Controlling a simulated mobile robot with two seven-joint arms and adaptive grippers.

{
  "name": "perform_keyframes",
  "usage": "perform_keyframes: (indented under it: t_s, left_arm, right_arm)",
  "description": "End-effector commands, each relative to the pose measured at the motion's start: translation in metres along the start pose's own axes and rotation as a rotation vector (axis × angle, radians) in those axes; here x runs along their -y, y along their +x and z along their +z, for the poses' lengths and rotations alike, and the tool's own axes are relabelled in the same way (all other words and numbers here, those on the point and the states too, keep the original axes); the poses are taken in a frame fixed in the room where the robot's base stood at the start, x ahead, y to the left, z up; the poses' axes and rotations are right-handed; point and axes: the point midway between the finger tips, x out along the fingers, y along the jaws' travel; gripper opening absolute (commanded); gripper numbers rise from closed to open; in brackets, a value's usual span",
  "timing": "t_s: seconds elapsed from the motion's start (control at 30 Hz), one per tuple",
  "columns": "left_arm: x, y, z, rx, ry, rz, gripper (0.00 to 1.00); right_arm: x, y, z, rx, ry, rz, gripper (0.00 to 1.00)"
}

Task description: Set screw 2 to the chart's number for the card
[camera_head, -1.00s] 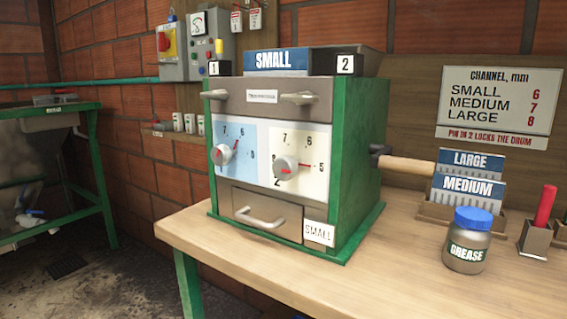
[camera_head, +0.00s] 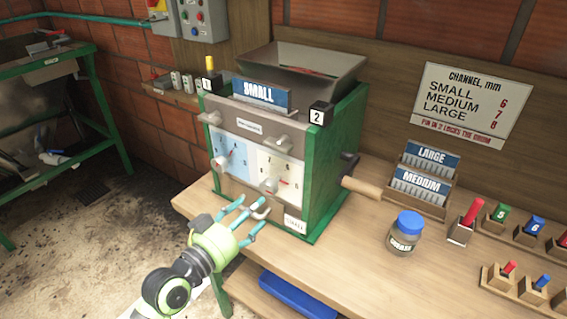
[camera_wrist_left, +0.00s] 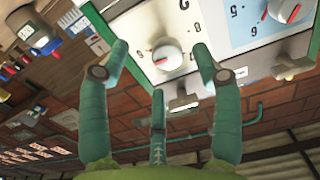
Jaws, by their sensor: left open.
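The green-sided machine (camera_head: 338,165) stands on the bench with a SMALL card (camera_head: 262,94) on top. Its front has a blue plate with the screw 1 knob (camera_head: 221,163) and a cream plate with the screw 2 knob (camera_head: 270,186). Screw 2's red pointer points right; its exact number is too small to read now. The wall chart (camera_head: 471,103) reads SMALL 6, MEDIUM 7, LARGE 8. My left gripper (camera_head: 249,212) is open in front of the machine's lower front. In the wrist view, the screw 2 knob (camera_wrist_left: 167,57) shows between its spread fingers, apparently untouched. My right gripper is out of view.
A yellow pin (camera_head: 209,62) stands by block 1. A wooden-handled crank (camera_head: 360,187) sticks out right. LARGE and MEDIUM cards (camera_head: 418,180) stand in a rack behind the grease jar (camera_head: 404,235). Coloured pegs (camera_head: 535,226) stand at right. The bench front is mostly clear.

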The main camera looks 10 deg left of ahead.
Motion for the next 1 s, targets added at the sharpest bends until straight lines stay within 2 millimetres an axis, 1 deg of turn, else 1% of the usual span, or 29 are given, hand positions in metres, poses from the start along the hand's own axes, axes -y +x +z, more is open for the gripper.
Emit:
perform_keyframes:
  t_s: [0.03,0.13,0.27,0.5,0.6,0.73,0.97,1.0]
  left_arm:
    - [0.001,0.0,-0.017,-0.02,0.004,-0.001,0.65]
    - [0.003,0.003,-0.025,-0.041,0.004,-0.002,0.65]
    - [0.003,0.018,-0.026,-0.045,0.001,-0.003,0.65]
    - [0.003,0.054,-0.027,-0.042,0.002,-0.003,0.65]
    - [0.003,0.064,-0.026,-0.04,0.003,-0.003,0.65]
    - [0.002,0.07,-0.025,-0.039,0.004,-0.002,0.65]
    - [0.002,0.071,-0.025,-0.039,0.004,-0.002,0.65]
    - [0.002,0.07,-0.025,-0.039,0.004,-0.002,0.53]
  right_arm:
    - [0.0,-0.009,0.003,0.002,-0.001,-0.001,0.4]
    - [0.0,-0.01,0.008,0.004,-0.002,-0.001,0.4]
    - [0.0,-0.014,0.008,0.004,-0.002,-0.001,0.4]
    - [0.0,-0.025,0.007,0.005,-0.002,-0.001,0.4]
    - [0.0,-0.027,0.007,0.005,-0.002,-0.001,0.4]
    - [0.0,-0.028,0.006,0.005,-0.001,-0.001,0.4]
    - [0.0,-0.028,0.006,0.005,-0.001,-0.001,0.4]
    - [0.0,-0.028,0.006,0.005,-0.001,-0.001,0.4]
